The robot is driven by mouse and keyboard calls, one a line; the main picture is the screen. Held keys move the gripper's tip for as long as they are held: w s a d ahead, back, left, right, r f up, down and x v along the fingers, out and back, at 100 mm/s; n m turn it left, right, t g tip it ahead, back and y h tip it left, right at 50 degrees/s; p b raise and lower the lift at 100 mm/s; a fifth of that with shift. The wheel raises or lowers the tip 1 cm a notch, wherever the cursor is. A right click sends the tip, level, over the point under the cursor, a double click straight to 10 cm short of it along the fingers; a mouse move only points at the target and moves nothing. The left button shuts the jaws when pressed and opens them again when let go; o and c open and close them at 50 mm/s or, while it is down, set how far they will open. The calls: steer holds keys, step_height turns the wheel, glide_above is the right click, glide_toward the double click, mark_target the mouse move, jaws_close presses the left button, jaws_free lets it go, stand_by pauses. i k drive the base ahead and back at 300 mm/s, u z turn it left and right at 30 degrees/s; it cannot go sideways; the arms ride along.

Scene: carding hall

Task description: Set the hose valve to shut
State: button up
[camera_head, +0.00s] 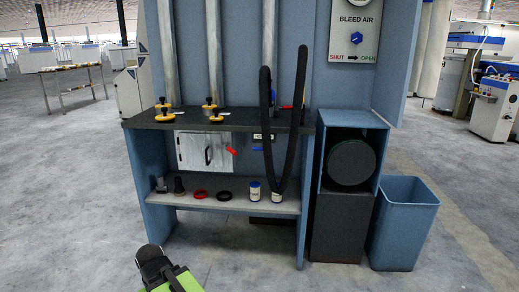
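A black hose (266,110) hangs in a long loop in front of the blue bench. Behind it, under the black top, is a small label (263,136), too small to read, with a blue lever (258,149) below it, partly hidden by the hose. A red lever (231,151) sits to the left, by a white door. Another red handle (287,107) lies at the top level, partly hidden by the hose. I cannot tell for sure which is the hose valve, nor its setting. My gripper (152,260) is low in front of the bench, apart from it; its fingers are unclear.
The upper panel (345,75) reads BLEED AIR, with a blue knob and a SHUT to OPEN arrow. Yellow-and-black knobs (213,107) stand on the black top. The lower shelf (235,203) holds rings and jars. A blue bin (405,225) stands at right. The floor in front is clear.

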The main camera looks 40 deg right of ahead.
mark_target(254, 148)
steer(key=z, duration=0.55)
steer(key=i, duration=1)
steer(key=u, duration=0.15)
